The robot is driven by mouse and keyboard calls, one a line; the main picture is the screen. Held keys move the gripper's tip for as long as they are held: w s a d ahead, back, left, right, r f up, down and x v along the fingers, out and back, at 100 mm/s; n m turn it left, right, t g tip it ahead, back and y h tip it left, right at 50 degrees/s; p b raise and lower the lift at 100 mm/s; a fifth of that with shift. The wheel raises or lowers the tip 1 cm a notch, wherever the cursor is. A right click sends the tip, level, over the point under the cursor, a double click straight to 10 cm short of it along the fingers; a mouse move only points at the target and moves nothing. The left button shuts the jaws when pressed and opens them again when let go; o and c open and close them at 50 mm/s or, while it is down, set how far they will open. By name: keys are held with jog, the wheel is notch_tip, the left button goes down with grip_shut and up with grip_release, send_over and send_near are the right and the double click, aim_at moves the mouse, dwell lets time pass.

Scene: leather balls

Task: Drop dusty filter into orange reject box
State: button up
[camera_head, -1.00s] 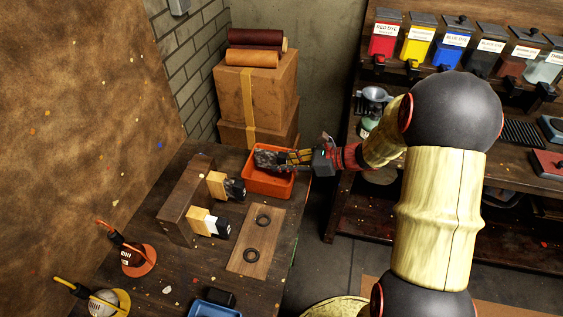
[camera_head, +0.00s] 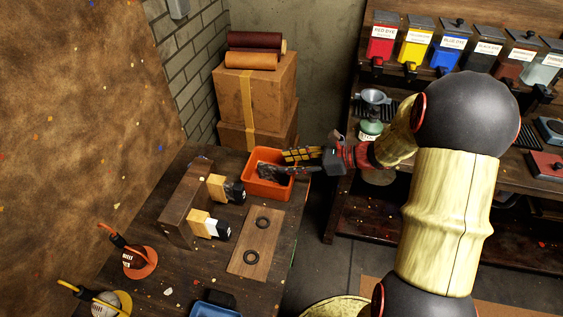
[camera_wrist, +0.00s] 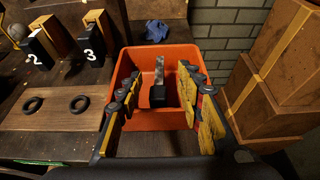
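The orange reject box (camera_head: 268,190) stands at the far right corner of the workbench. In the wrist view its rim (camera_wrist: 165,49) frames the dusty filter (camera_wrist: 158,93), a dark block with a grey, dusty strip. The filter also shows inside the box in the head view (camera_head: 268,172), partly hidden by a finger. My gripper (camera_head: 298,163) is over the box with its fingers spread apart. In the wrist view the gripper (camera_wrist: 160,75) has one finger on each side of the filter, with visible gaps. Whether the filter touches the box floor everywhere is unclear.
A wooden block (camera_head: 186,203) holds two pale-and-black pieces, labelled 2 and 3 in the wrist view. A board (camera_head: 256,241) with two black rings lies in front of the box. Cardboard boxes (camera_head: 255,95) stand behind. Dye dispensers (camera_head: 447,50) line the right shelf.

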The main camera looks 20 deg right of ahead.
jog(key=p+v, duration=0.2)
jog(key=v, duration=0.6)
jog(key=s+a+r+n+g+h, duration=0.4)
jog(key=s+a+r+n+g, duration=0.15)
jog(key=s+a+n, duration=0.5)
jog(key=s+r+n+t+h, duration=0.3)
jog(key=s+r+n+h, duration=0.4)
jog(key=s+n, duration=0.3)
jog(key=n, duration=0.4)
jog(key=shift+r, duration=0.3)
